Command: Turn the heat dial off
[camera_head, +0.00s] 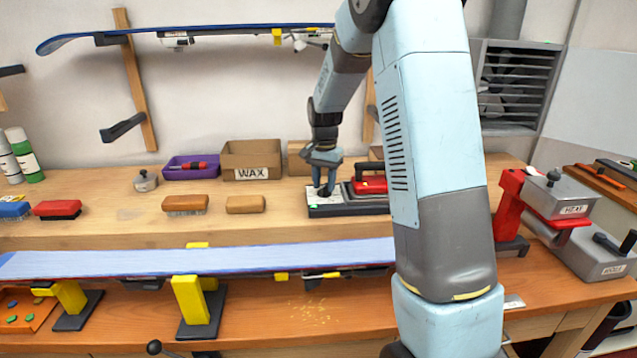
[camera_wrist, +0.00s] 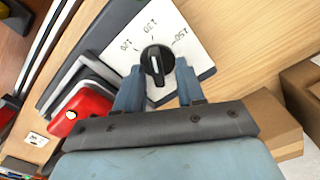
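The heat dial (camera_wrist: 157,52) is a round black knob with a raised grip bar and a pale mark, on a white plate (camera_wrist: 185,28) printed with several numbers. My gripper (camera_wrist: 160,68) points at it with one finger on each side. The fingers are apart, and I see no clear contact with the knob.
A WAX box (camera_head: 250,160), purple tray (camera_head: 191,168) and brushes (camera_head: 185,204) stand left on the bench. A blue ski (camera_head: 190,262) lies across yellow supports in front.

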